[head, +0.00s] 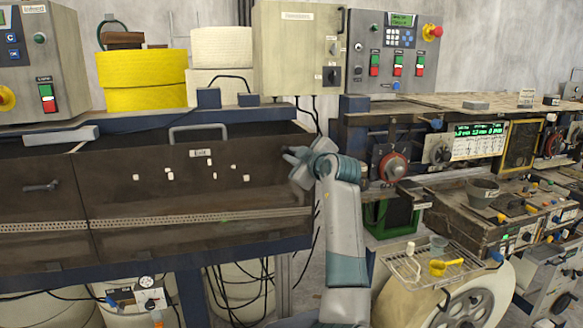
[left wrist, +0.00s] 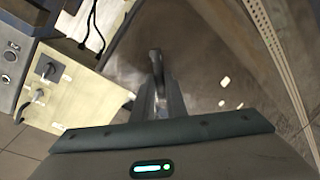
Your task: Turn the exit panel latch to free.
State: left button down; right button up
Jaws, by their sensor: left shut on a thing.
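The exit panel (head: 150,195) is a wide dark brown plate with a small "Exit" label (head: 200,153) and a grey bar handle along its top edge. My left gripper (head: 296,163) is at the panel's right end, with the forearm rising from below. In the left wrist view my left gripper's fingers (left wrist: 163,98) are close together around a small grey latch handle (left wrist: 156,62) standing out from the brown panel (left wrist: 195,55). The fingers cover part of the latch, so its exact angle is hard to tell. In the head view the gripper hides the latch. My right gripper does not show.
Several small white bits (head: 168,175) are on the panel. A beige cabinet (head: 297,50) stands above the panel's right end. Dark cables hang near my wrist. A machine bench with a red-rimmed dial (head: 394,167) is close to the right of my arm.

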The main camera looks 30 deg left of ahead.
pick_arm(q)
jog(key=shift+w+d+r+m+y+b, duration=0.2)
jog(key=shift+w+d+m+y+b, duration=0.15)
jog(key=shift+m+b, duration=0.8)
jog(key=shift+w+d+r+m+y+b, duration=0.2)
jog(key=shift+w+m+y+b, duration=0.25)
jog(key=shift+m, duration=1.2)
jog(key=shift+w+d+r+m+y+b, duration=0.2)
jog(key=shift+w+d+m+b, duration=0.1)
jog(key=shift+m+b, duration=0.9)
jog(key=shift+m, duration=0.3)
jog(key=c, duration=1.9)
grip_release()
jog(key=shift+c, duration=0.2)
jog(key=shift+o, duration=0.7)
jog(key=shift+f, duration=0.1)
jog(key=shift+d, duration=0.1)
